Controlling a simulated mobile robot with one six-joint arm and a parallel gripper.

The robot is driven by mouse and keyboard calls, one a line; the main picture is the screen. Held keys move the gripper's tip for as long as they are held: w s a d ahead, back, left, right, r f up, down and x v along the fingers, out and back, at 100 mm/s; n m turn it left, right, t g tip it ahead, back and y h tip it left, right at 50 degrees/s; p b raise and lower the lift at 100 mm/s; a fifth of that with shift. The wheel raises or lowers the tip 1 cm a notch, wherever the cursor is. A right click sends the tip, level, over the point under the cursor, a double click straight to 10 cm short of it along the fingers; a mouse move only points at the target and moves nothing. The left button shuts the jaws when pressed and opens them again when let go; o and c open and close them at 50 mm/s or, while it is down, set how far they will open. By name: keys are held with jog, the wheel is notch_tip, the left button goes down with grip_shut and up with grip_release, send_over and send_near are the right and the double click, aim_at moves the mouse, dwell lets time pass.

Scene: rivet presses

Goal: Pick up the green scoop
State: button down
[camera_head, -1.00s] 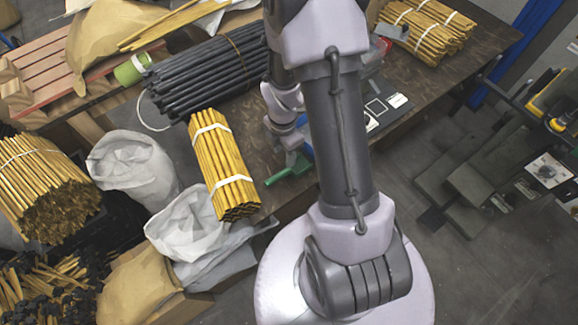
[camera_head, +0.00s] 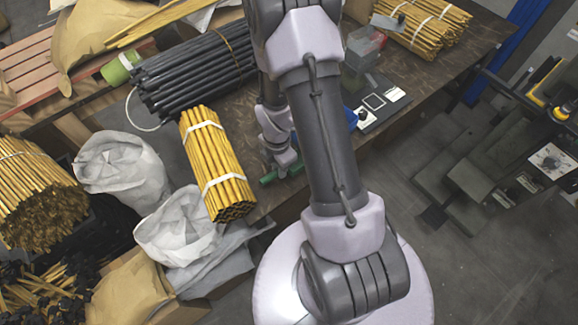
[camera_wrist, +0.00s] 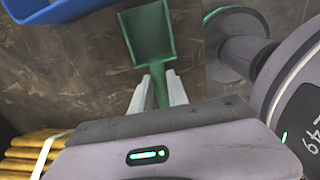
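The green scoop (camera_wrist: 148,35) lies in front of my gripper in the wrist view, its square pan toward the top and its handle toward me. My gripper (camera_wrist: 158,84) has one pale finger on each side of the handle, and the handle fills the narrow gap between them. In the head view, part of the scoop (camera_head: 268,179) shows green at the table's near edge, beside my gripper (camera_head: 284,168). My arm hides much of that spot. Whether the scoop touches the table is hard to tell.
A blue bin (camera_wrist: 55,10) is at the upper left in the wrist view. A bundle of yellow sticks (camera_head: 215,165) lies left of my gripper, with black rods (camera_head: 190,70) behind. White sacks (camera_head: 178,230) stand below. A flat device (camera_head: 378,106) lies to the right.

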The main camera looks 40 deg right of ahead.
notch_tip(320, 180, up, 10)
jog(key=p, duration=0.4)
dwell(0.5)
